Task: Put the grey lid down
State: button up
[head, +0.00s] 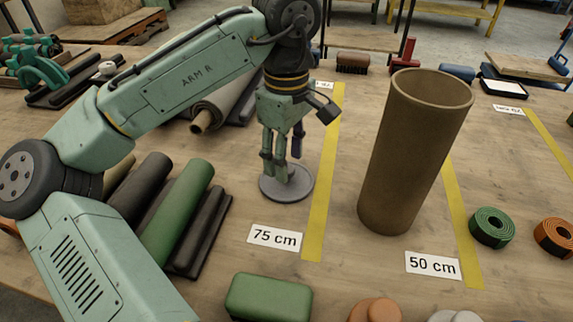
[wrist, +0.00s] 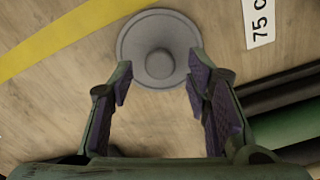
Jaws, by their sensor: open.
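The grey lid (head: 287,184) is a round flat disc lying on the table, just left of the yellow tape strip by the 75 cm label. In the wrist view the lid (wrist: 158,50) shows whole, with a round knob at its middle. My gripper (head: 282,168) points down over the lid in the head view. In the wrist view my gripper (wrist: 158,85) is open, its two purple-padded fingers apart with nothing between them. I cannot tell whether a fingertip touches the lid.
A tall brown tube (head: 413,150) stands open at the top, right of the tape (head: 322,180). Dark and green rolls (head: 180,215) lie at the left. A green block (head: 268,297) is at the front. Green and orange tape coils (head: 491,228) lie at the right.

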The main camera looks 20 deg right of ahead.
notch_tip(320, 180, up, 9)
dwell(0.7)
